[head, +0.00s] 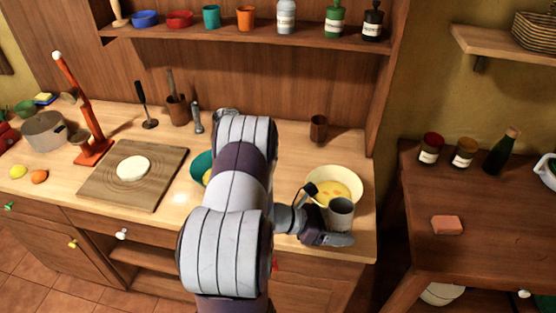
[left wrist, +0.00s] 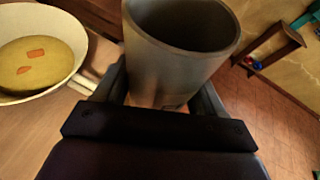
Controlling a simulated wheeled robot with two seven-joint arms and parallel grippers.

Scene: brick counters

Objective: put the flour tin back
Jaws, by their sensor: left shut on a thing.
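A grey metal tin (head: 341,213) with an open top is held at the right front of the wooden counter. My left gripper (head: 326,218) is shut on it. In the left wrist view the tin (left wrist: 180,55) stands between the two fingers, its rim towards the camera; its inside is dark and the contents cannot be told. I cannot tell whether its base touches the counter. No label shows on it. My right gripper is not in view.
A cream bowl (head: 350,179) with yellow contents is right behind the tin. A board (head: 107,187) with dough lies left. A brown cup (head: 318,127) stands at the back. A shelf (head: 300,38) with bottles and cups is above. My arm hides part of a teal bowl (head: 198,163).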

